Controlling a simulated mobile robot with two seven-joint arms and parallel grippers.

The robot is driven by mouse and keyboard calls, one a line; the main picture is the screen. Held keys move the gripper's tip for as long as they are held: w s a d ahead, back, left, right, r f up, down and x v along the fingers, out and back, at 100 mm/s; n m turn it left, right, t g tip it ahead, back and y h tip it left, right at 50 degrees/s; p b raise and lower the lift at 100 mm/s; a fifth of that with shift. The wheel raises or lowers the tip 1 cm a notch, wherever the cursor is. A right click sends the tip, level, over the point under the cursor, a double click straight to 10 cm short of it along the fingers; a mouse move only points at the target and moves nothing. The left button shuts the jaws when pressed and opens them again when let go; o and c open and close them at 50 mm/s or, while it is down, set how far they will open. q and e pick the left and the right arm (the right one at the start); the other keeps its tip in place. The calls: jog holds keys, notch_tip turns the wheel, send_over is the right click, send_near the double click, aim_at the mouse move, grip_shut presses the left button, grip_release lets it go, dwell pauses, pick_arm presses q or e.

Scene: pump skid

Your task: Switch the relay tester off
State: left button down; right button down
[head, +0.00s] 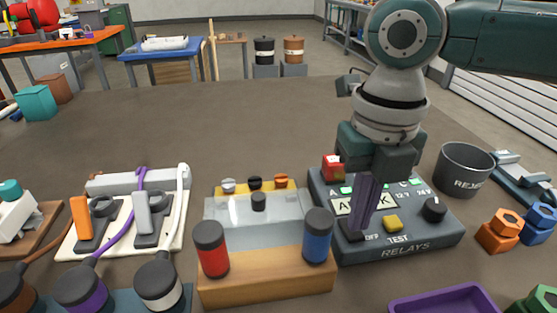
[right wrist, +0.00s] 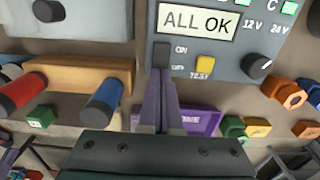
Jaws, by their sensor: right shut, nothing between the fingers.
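The relay tester (head: 425,235) is a dark grey sloped box marked RELAYS on the table at the right. Its display (right wrist: 198,24) reads ALL OK, and green lamps above it are lit. A dark rocker switch (right wrist: 161,54) sits below the display, beside an ON label; OFF is legible in the head view. Which way it is tipped I cannot tell. My right gripper (head: 356,232) is shut and empty, pointing down with its purple fingertips at the switch's lower end. Its fingers partly hide the panel; I cannot tell whether they touch the switch. My left gripper is out of view.
A yellow TEST button (head: 393,223) and a black knob (head: 434,209) are right of the switch. A wooden block with red and blue knobs (head: 265,275) stands close left. A REJECT cup (head: 465,170) and coloured nuts (head: 500,233) lie right. A purple tray (head: 440,303) is in front.

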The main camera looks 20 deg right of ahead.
jog(key=shift+f+b, duration=0.4)
jog(key=shift+f, duration=0.35)
dwell(0.3)
notch_tip(320, 180, up, 7)
jog(key=p, duration=0.8)
jog(key=shift+r, duration=0.1)
jog(key=shift+s, duration=0.1)
